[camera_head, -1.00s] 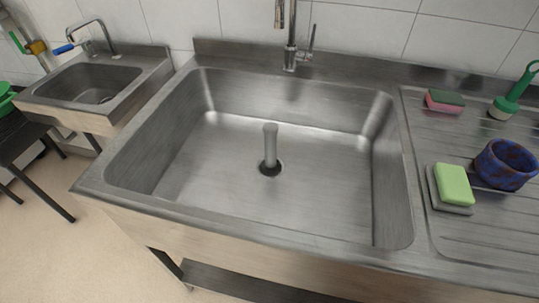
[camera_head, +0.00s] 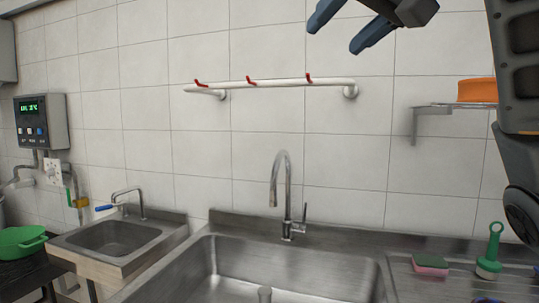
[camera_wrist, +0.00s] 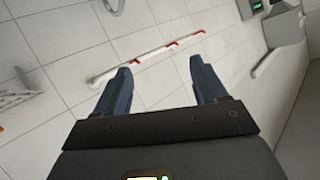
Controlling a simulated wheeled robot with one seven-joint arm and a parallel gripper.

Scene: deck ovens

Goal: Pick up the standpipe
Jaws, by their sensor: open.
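The standpipe (camera_head: 265,294) shows only its grey top at the bottom edge of the head view. It stands in the large steel sink (camera_head: 235,262), and its lower part is out of frame. My gripper (camera_head: 335,38) is at the top of the head view, high above the sink. Its two blue-grey fingers are apart with nothing between them. In the wrist view my gripper (camera_wrist: 162,75) faces the tiled wall, and the standpipe is not seen there.
A tap (camera_head: 287,195) rises behind the sink. A white rail (camera_head: 270,85) with red hooks is on the wall. A wall shelf (camera_head: 455,106) holds an orange item (camera_head: 477,90). A pink-green sponge (camera_head: 430,264) and green brush (camera_head: 490,252) lie right. A small sink (camera_head: 115,238) is left.

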